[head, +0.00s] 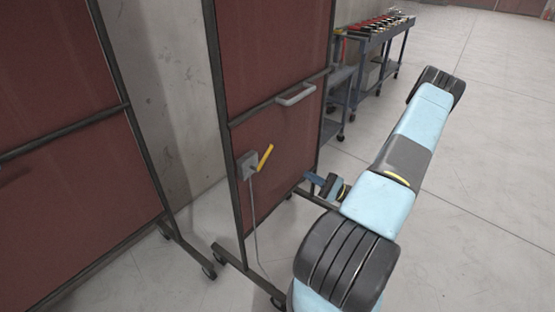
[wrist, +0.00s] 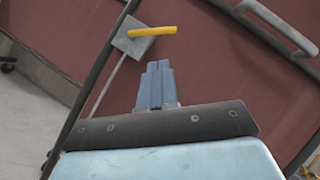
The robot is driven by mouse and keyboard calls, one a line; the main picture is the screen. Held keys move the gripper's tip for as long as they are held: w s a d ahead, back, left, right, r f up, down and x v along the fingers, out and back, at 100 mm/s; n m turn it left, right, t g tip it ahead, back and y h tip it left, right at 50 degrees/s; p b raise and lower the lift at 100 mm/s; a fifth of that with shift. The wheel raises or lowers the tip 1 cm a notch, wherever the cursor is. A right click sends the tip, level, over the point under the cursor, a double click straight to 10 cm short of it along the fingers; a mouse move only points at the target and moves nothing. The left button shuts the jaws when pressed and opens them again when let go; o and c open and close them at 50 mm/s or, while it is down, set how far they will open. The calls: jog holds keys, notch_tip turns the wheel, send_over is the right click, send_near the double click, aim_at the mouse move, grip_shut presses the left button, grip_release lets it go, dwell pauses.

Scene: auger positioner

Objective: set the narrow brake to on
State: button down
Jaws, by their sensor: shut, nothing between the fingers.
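The narrow brake's yellow lever (head: 265,158) sits on a grey plate (head: 247,165) on the narrow red-brown panel (head: 285,135). In the head view the lever points up and to the right, and a thin rod (head: 254,225) runs from the plate down toward the wheels. The wrist view shows the lever (wrist: 153,31) and the plate (wrist: 130,40) just beyond my fingertips. My gripper (head: 312,179) is shut and empty, right of and below the lever in the head view. Its blue fingers (wrist: 158,66) appear apart from the lever.
A grey handle (head: 296,94) sticks out of the narrow panel above the brake. A wider wheeled panel (head: 70,190) stands at the left. A cart with items (head: 372,30) is at the back. Open floor (head: 480,190) lies to the right.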

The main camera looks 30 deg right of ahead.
jog(key=w+a+r+m, duration=0.1)
jog(key=w+a+r, duration=0.4)
jog(key=w+a, duration=0.3)
jog(key=shift+a+r+t, duration=0.3)
jog(key=shift+a+r, duration=0.05)
jog(key=shift+a, duration=0.3)
jog(key=shift+w+a+r, duration=0.1)
